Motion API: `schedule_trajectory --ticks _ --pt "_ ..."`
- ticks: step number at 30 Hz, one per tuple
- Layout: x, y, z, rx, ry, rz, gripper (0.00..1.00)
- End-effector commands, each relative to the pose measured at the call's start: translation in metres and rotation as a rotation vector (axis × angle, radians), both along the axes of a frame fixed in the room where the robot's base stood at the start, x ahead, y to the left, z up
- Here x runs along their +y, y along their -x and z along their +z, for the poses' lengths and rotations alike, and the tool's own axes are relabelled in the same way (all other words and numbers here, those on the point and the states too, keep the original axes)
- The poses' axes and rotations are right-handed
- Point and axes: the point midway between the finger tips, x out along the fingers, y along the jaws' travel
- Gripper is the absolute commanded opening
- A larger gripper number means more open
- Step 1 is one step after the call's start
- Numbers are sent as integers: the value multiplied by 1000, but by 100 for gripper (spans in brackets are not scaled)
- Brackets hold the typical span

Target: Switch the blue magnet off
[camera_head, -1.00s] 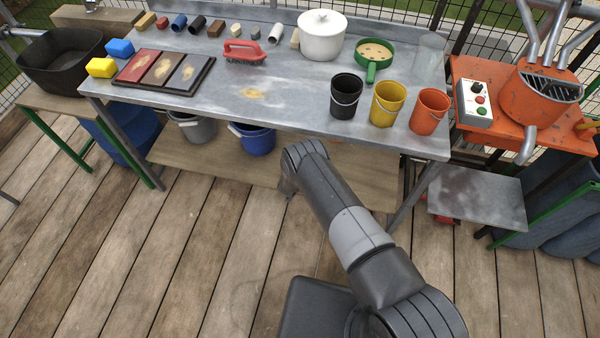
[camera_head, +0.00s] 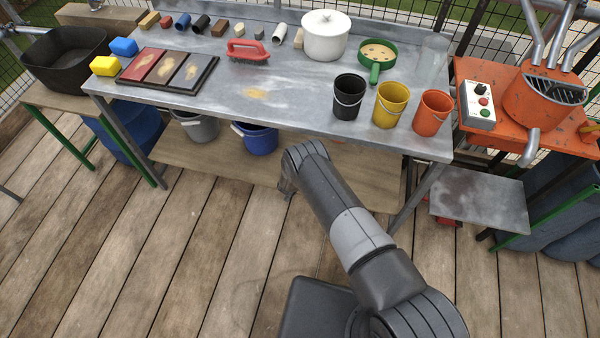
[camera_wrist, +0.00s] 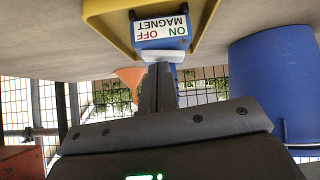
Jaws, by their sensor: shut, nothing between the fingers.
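The blue magnet (camera_wrist: 163,38) is at the top of the wrist view, with a white label that reads "ON OFF MAGNET" upside down. A small white piece (camera_wrist: 163,57) sits at the label's lower edge. My gripper (camera_wrist: 161,72) is shut and empty, its dark fingers pointing at the magnet. Its tip is at or just before the white piece; I cannot tell whether it touches. The switch position is not clear. In the head view my gripper is hidden beyond my arm by the workbench's front edge, and I cannot make out the magnet there.
In the head view, the metal workbench (camera_head: 290,105) stands over a lower wooden shelf (camera_head: 215,165). The floor in front is mostly clear.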

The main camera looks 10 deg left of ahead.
Motion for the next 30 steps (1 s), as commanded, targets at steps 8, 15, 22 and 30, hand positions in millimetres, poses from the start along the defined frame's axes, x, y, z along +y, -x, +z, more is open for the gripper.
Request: schedule_trajectory --ticks 8,15,22,30 --pt "-1 -1 11 -2 0 -1 0" --pt "-6 4 45 1 1 1 0" --pt "-11 32 70 1 0 1 0" --pt "-18 61 97 0 1 1 0"
